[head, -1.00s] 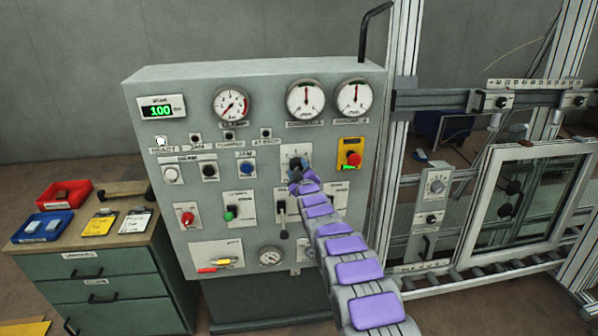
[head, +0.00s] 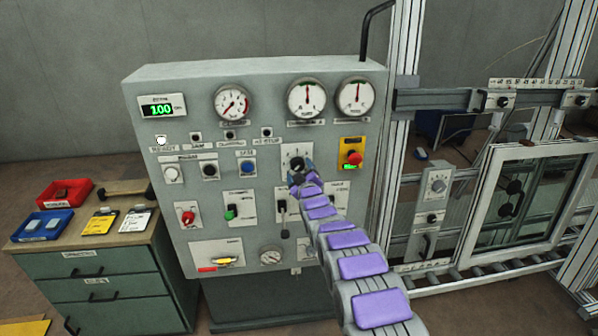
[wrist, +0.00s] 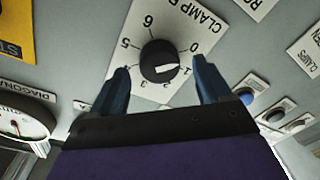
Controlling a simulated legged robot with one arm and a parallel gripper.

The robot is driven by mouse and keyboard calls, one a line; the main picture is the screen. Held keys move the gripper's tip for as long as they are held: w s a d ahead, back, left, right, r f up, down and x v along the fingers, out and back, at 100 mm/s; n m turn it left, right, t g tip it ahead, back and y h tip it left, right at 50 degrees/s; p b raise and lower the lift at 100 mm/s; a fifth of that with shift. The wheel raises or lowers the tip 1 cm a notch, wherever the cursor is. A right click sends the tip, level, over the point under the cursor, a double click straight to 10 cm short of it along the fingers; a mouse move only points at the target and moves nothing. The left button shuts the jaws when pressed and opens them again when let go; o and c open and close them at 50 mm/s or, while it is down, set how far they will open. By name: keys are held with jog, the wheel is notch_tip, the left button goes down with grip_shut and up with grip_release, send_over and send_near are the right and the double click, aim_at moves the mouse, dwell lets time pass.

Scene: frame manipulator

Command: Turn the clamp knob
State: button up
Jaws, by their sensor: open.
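The clamp knob (wrist: 160,61) is a round black dial with a white pointer line on a white plate marked 0 to 6. The plate's label starts "CLAMP" and appears upside down in the wrist view. The pointer lies near the 1. In the head view the knob (head: 296,162) is on the panel's upper right, partly behind my gripper (head: 302,173). In the wrist view my gripper (wrist: 161,66) is open, with one blue finger on each side of the knob. Gaps show between fingers and knob; the depth between them is hard to tell.
The grey panel (head: 150,200) carries gauges, buttons and levers around the knob. A red emergency button (head: 354,158) on a yellow plate is close on the right. A lever (head: 283,220) hangs below. A drawer cabinet (head: 100,285) with bins stands left; an aluminium frame (head: 402,150) stands right.

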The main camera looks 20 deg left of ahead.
jog(key=p+v, duration=0.1)
jog(key=v, duration=1.4)
jog(key=shift+s, duration=0.3)
jog(key=shift+f, duration=0.15)
